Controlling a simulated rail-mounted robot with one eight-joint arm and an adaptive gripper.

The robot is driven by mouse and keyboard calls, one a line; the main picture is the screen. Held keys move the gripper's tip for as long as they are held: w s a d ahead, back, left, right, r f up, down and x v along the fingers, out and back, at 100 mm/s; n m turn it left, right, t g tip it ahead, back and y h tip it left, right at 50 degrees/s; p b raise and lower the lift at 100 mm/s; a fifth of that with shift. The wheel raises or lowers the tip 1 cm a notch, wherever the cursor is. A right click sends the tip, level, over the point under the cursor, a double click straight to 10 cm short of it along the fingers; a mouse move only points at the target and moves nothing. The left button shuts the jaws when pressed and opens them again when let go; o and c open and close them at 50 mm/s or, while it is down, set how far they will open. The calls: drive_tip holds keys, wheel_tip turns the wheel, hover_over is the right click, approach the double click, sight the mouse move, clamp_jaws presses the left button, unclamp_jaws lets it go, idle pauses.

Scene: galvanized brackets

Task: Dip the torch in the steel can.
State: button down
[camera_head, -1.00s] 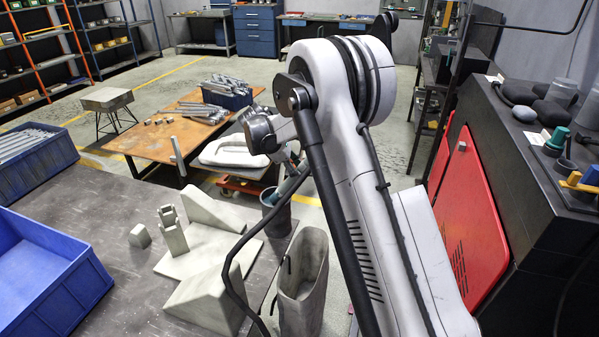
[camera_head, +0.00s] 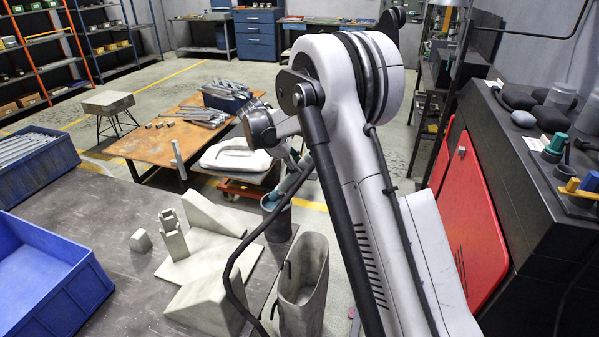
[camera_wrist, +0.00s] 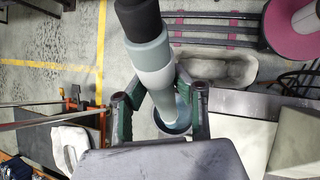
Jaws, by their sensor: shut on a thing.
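The torch (camera_wrist: 152,60) is a grey-teal rod with a pale band and a black end. My gripper (camera_wrist: 160,95) is shut on the torch, with a dark green finger on each side. The steel can (camera_head: 278,226) is a dark upright cylinder beside the grey workbench, partly behind a black cable of mine. In the head view the torch (camera_head: 290,186) leans, its lower end at the can's mouth. In the wrist view its lower end overlaps the can's round opening (camera_wrist: 181,127). How deep it reaches is hidden.
A tall grey open container (camera_head: 303,290) stands in front of the can. Pale angular blocks (camera_head: 208,297) lie on the workbench (camera_head: 110,205) to the left. A blue bin (camera_head: 50,280) is at the far left. A red-fronted dark cabinet (camera_head: 468,205) stands at right.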

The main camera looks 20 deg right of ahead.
drive_tip(key=shift+r+p, duration=0.45)
drive_tip(key=shift+r, duration=1.3)
drive_tip(key=shift+f, duration=0.1)
